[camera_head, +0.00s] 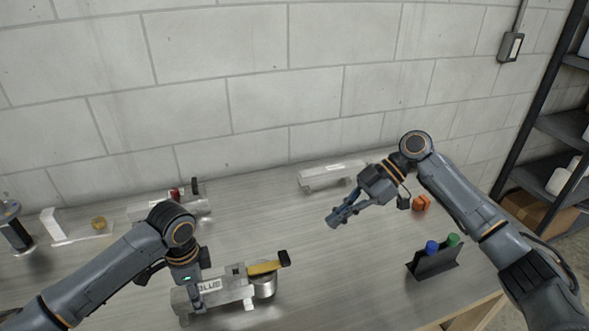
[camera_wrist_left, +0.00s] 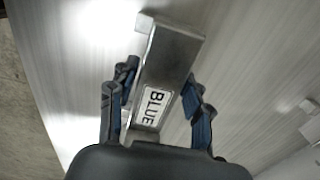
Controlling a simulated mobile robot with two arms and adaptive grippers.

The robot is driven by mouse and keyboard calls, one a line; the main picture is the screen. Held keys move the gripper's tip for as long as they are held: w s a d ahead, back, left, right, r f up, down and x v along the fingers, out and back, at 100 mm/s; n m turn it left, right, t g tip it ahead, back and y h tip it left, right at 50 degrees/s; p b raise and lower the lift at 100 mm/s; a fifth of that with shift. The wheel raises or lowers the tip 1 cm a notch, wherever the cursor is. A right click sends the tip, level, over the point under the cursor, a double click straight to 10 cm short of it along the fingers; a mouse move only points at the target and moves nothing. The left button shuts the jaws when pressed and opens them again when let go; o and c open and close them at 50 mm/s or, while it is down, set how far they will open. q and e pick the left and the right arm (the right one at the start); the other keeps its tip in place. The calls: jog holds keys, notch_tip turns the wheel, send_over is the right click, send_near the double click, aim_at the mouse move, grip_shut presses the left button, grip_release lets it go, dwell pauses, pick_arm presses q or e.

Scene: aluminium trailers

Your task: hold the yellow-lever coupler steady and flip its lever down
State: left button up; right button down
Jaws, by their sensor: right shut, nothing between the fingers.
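The yellow-lever coupler (camera_head: 224,295) lies on the table at front centre, a grey metal bar with a "BLUE" label and a round silver part at its right end. Its yellow lever (camera_head: 263,268) with a black tip sticks out to the right, above the round part, slightly raised. My left gripper (camera_head: 197,300) is down at the bar.
Another coupler (camera_head: 328,175) lies at the back, and one with a red part (camera_head: 175,197) at back left. Clear table lies between lever and right gripper.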

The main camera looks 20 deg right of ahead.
pick_arm(q)
jog(key=shift+o, duration=0.8)
